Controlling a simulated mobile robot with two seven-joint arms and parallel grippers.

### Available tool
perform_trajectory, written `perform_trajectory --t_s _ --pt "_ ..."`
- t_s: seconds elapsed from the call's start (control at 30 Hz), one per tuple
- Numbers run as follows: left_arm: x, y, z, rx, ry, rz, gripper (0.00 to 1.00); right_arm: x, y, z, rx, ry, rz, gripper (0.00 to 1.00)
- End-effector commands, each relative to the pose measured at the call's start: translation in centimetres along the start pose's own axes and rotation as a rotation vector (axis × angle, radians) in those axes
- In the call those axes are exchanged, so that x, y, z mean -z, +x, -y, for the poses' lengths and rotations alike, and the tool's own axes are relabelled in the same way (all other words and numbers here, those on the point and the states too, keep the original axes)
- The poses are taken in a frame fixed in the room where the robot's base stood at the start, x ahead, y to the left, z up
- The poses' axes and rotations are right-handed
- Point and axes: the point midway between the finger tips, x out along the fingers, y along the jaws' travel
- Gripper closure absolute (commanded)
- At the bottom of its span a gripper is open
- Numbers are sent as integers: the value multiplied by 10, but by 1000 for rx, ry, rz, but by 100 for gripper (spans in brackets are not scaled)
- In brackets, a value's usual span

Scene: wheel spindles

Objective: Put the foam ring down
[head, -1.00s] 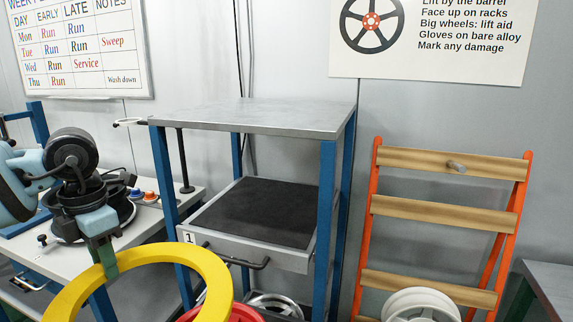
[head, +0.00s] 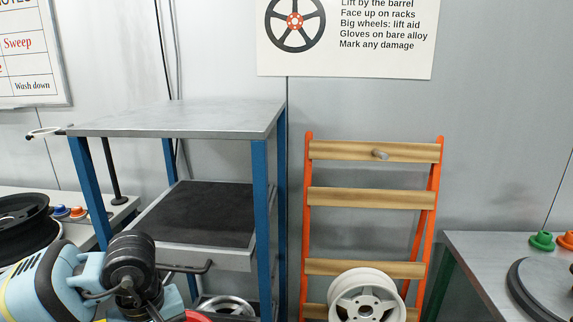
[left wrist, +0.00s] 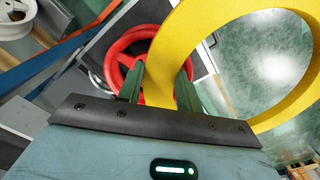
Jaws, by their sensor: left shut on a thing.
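The yellow foam ring (left wrist: 178,40) shows large in the left wrist view, its near part between my left fingers. My left gripper (left wrist: 160,88) is shut on the ring's band, with a green finger on each side. In the head view my left arm (head: 130,275) is at the lower left, its gripper and the ring below the picture edge. My right gripper is in neither view.
A red wheel (left wrist: 122,55) lies beyond the ring in the left wrist view. A blue-legged stand (head: 180,120) has a dark-matted drawer (head: 195,215). A wooden-slatted orange rack (head: 372,197) holds a white wheel (head: 366,297). A bench (head: 480,262) stands at right.

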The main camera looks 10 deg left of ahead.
Motion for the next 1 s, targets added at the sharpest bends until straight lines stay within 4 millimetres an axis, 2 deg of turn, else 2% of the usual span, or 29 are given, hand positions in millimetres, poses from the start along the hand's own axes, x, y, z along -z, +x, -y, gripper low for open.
perform_trajectory --t_s 0.03,0.2,0.4,0.6,1.0 --pt "-8 1 -10 -4 106 -1 86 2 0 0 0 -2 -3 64" --pt "-33 6 -36 -3 455 -2 87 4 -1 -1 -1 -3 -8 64" --pt "-53 9 -54 -1 729 -1 87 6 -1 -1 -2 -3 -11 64" --pt "-60 10 -60 0 826 0 87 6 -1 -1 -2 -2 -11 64" --pt "-60 11 -59 1 828 1 86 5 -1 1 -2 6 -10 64"
